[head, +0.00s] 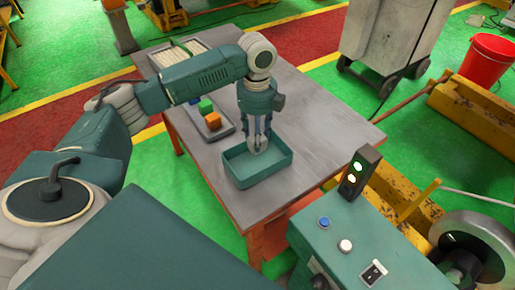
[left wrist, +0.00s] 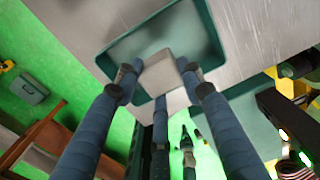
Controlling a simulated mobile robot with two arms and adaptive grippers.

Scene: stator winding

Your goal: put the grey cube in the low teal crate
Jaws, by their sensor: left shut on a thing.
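The low teal crate (head: 268,181) stands on the grey table, near its front edge. My left gripper (head: 257,147) points down over the crate's back part in the head view. Its fingers are shut on the grey cube (left wrist: 160,74), which shows between the fingertips in the left wrist view. The crate (left wrist: 206,26) lies behind the cube in that view. The fingers mostly hide the cube in the head view. I cannot tell whether the cube touches the crate's floor. No other cube shows inside the crate.
A grey tray (head: 228,130) left of the crate holds an orange cube (head: 213,120), a green cube (head: 206,105) and something blue. A white-filled box (head: 178,55) stands at the table's back. The table's right side (head: 315,115) is clear. A control box (head: 345,225) stands at the front right.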

